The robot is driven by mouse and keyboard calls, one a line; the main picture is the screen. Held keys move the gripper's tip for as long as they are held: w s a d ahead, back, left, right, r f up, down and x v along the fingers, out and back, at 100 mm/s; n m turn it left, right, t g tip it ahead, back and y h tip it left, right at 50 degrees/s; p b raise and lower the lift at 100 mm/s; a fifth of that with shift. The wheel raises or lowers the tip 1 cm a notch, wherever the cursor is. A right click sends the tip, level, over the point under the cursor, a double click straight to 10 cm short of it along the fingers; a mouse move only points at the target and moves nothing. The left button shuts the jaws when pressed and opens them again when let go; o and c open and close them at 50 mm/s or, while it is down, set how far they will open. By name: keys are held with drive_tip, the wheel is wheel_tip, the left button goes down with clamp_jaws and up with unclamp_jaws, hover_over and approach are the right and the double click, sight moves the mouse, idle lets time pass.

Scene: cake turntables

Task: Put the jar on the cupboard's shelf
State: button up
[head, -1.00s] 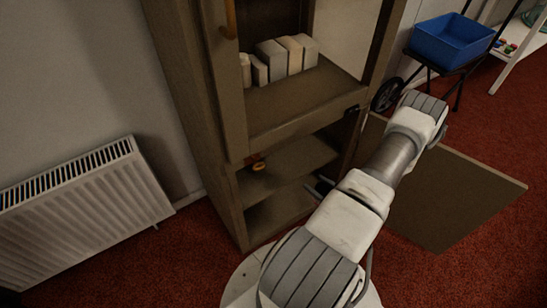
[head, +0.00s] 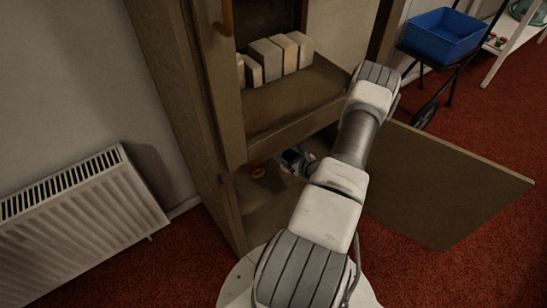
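The cupboard (head: 185,120) stands open in front of me, with one shelf level above and a lower compartment below. My arm reaches over to its right side, and my gripper (head: 292,160) is inside the lower compartment, just under the upper board. It is small, dark and partly hidden by my arm and the cupboard. I cannot tell whether its fingers are open or shut. I cannot make out a jar for certain, in the gripper or elsewhere.
Several pale blocks (head: 268,58) stand in the upper compartment. The lower door (head: 445,185) is swung wide open to the right, close to my arm. A white radiator (head: 80,225) is at left. A blue bin (head: 443,35) stands at back right.

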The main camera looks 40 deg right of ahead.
drive_tip(key=w+b, duration=0.1)
drive_tip(key=w, duration=0.5)
drive_tip(key=f+b, duration=0.1)
drive_tip(key=f, duration=0.1)
drive_tip(key=f+b, duration=0.1)
drive_tip(key=f, duration=0.1)
drive_tip(key=f+b, duration=0.2)
drive_tip(key=f, duration=0.1)
drive_tip(key=shift+w+d, duration=0.2)
drive_tip(key=shift+d, duration=0.15)
drive_tip(key=shift+w+f, duration=0.1)
drive_tip(key=shift+w, duration=0.05)
drive_tip(key=o, duration=1.5)
drive_tip(key=shift+c, duration=0.2)
